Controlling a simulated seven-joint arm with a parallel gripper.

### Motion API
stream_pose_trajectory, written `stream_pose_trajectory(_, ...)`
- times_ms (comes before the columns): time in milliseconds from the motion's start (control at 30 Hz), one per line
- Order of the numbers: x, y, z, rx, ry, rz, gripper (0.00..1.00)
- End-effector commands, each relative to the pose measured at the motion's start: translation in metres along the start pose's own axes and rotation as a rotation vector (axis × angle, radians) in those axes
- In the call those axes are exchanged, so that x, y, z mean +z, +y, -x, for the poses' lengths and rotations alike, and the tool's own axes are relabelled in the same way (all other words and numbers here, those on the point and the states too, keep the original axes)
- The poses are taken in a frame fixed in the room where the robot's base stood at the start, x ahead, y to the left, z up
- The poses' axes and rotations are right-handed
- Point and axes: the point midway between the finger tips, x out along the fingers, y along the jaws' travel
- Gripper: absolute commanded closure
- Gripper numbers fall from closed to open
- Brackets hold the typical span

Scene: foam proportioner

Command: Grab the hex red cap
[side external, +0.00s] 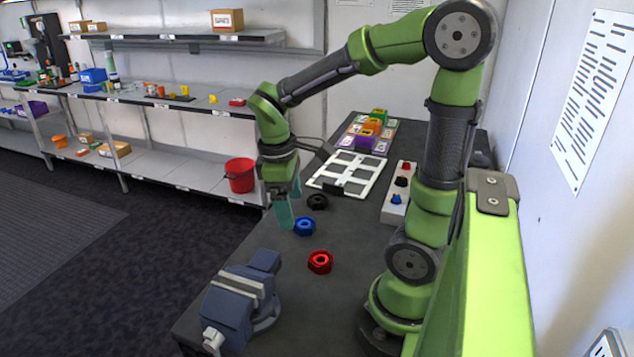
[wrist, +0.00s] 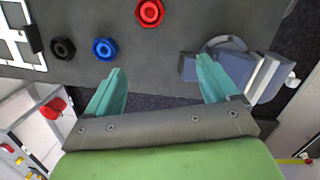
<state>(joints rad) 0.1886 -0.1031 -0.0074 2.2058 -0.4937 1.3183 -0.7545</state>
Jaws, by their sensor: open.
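The hex red cap (side external: 320,262) lies on the dark table, in front of the blue cap in the side view and right of the vise. In the wrist view the red cap (wrist: 149,13) is at the top edge, partly cut off, beyond the fingertips. My gripper (side external: 284,212) is open and empty above the table's left edge, near the blue cap. Its two teal fingers are spread in the wrist view (wrist: 163,78), with only table and floor between them. The blue cap (side external: 304,226) and the black cap (side external: 317,202) lie in a row behind the red one.
A blue-grey vise (side external: 240,300) stands at the table's front left. A white frame (side external: 347,173), a white strip with small knobs (side external: 398,195) and coloured bins (side external: 368,135) are farther back. Table around the red cap is clear.

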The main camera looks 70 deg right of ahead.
Motion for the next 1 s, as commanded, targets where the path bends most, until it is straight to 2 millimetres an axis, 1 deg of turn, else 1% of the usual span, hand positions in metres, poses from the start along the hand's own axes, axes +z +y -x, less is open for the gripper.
stream_pose_trajectory(33, 0.003, 0.008, -0.003, 0.003, -0.057, 0.083, 0.13)
stream_pose_trajectory(133, 0.009, 0.015, 0.001, 0.010, -0.118, 0.230, 0.13)
stream_pose_trajectory(200, 0.012, 0.016, 0.004, 0.010, -0.136, 0.293, 0.13)
stream_pose_trajectory(267, 0.014, 0.015, 0.003, 0.004, -0.145, 0.326, 0.13)
stream_pose_trajectory(367, 0.016, 0.015, -0.006, -0.003, -0.148, 0.347, 0.13)
stream_pose_trajectory(467, 0.019, 0.015, -0.024, -0.005, -0.149, 0.348, 0.13)
stream_pose_trajectory(700, 0.026, 0.015, -0.076, -0.006, -0.149, 0.345, 0.13)
stream_pose_trajectory(800, 0.029, 0.016, -0.094, -0.005, -0.148, 0.345, 0.13)
stream_pose_trajectory(900, 0.030, 0.016, -0.106, -0.003, -0.146, 0.345, 0.13)
stream_pose_trajectory(1000, 0.030, 0.016, -0.111, -0.002, -0.144, 0.345, 0.13)
